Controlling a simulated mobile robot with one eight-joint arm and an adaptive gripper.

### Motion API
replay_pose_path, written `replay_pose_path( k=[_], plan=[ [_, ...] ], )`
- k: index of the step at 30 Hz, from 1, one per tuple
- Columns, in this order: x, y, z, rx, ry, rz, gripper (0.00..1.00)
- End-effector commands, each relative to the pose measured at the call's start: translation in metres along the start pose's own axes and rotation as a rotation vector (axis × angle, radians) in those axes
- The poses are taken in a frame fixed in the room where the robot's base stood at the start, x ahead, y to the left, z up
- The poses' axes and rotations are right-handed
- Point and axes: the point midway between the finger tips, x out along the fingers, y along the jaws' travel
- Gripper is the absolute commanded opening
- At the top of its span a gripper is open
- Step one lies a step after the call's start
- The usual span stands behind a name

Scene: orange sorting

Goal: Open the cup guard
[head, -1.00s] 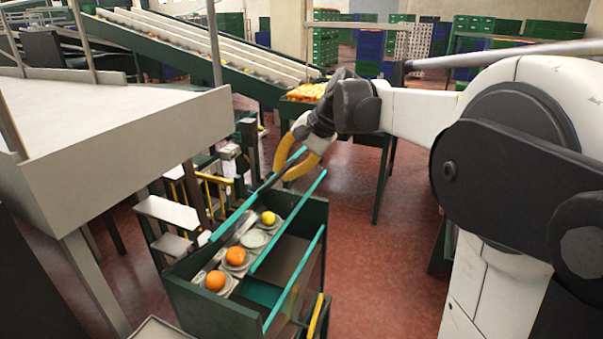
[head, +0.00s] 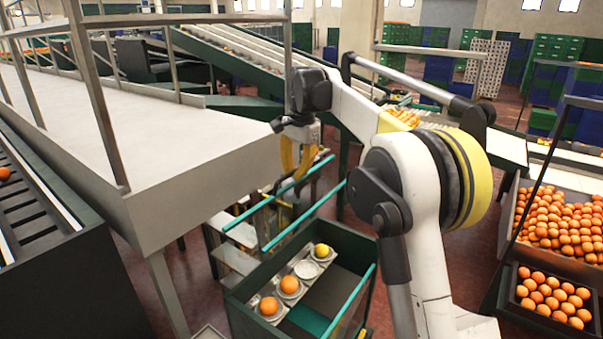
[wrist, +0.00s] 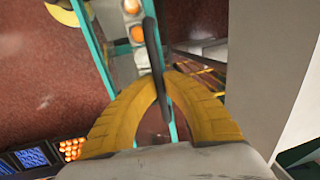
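The cup guard (head: 300,220) shows as teal rails slanting above the far left side of a green box (head: 247,317). In the head view it stands clear of the row of white cups (head: 307,269); two cups hold oranges (head: 269,306), one a yellow fruit (head: 322,250), one is empty. In the wrist view teal rails (wrist: 97,55) run past oranges in cups. My gripper (head: 299,172) is at the guard's far end, its yellow fingers pointing down. In the wrist view its fingers close around a dark curved handle (wrist: 153,50); the contact is partly hidden.
A large pale platform (head: 150,150) with railings stands close on the left. A crate of oranges (head: 550,298) and a larger bin (head: 565,225) are at the right. A conveyor (head: 245,50) runs behind. Red floor is open beyond the box.

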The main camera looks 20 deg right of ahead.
Motion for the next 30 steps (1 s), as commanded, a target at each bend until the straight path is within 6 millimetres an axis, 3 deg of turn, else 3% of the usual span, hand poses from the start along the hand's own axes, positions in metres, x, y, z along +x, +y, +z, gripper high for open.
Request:
replay_pose_path(
  k=[12, 15, 25, 30],
  plan=[
    [-0.001, -0.002, 0.0, 0.0, 0.0, -0.002, 0.0],
    [-0.001, -0.002, 0.0, 0.0, 0.0, -0.002, 0.32],
    [-0.002, -0.002, 0.0, 0.0, 0.0, -0.001, 0.32],
    [-0.023, -0.002, 0.0, 0.0, 0.0, -0.001, 0.32]
  ],
)
